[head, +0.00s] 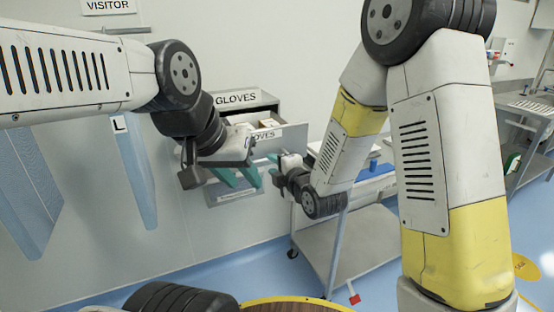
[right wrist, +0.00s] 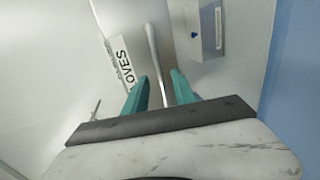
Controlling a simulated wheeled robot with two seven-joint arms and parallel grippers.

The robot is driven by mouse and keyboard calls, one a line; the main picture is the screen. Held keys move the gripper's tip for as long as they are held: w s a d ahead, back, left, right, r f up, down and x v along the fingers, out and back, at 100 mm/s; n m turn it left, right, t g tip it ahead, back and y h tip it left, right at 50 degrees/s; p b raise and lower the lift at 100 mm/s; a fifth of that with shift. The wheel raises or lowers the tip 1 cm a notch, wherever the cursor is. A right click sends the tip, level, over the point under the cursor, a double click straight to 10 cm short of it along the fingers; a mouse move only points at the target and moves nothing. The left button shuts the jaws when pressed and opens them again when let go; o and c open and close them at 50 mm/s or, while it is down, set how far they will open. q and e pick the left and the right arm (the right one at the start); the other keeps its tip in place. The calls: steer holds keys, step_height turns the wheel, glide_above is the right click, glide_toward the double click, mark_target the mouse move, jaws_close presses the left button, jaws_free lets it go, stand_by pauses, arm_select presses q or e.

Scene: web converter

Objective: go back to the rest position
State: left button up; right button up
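My left gripper (head: 238,176) hangs in front of the wall cabinet, its two teal fingers spread apart with nothing seen between them. My right gripper (head: 277,161) is at the front of the cabinet's gloves drawer (head: 285,145), which is pulled out. In the right wrist view the right gripper's teal fingers (right wrist: 159,92) are apart on either side of a silver bar handle (right wrist: 153,55), with gaps visible. The GLOVES label (right wrist: 122,62) is beside the handle. Both arms are stretched forward, and the left wrist covers part of the cabinet.
The wall cabinet (head: 291,108) holds the open drawer, with a small box (head: 269,122) inside. A metal cart (head: 345,240) stands right of the cabinet, behind my right arm. Bluish garments (head: 28,205) hang at the left. A round wooden top (head: 290,307) is at the bottom edge.

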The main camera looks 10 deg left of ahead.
steer(key=shift+v, duration=0.8)
steer(key=s+d+r+m+g+h, duration=0.1)
steer(key=d+r+m+h, duration=0.15)
steer(key=d+m, duration=0.4)
steer(key=s+d+r+m+g+h, duration=0.1)
steer(key=s+d+r+m+h, duration=0.1)
steer(key=d+r+m, duration=0.4)
steer(key=s+d+r+m+g+h, duration=0.1)
steer(key=s+d+m+g, duration=0.1)
steer(key=s+d+m, duration=0.4)
steer(key=s+d+r+m+g+h, duration=0.1)
steer(key=s+d+m, duration=0.4)
steer(key=s, duration=0.8)
steer(key=shift+d+m+g, duration=0.35)
steer(key=shift+d+g, duration=0.55)
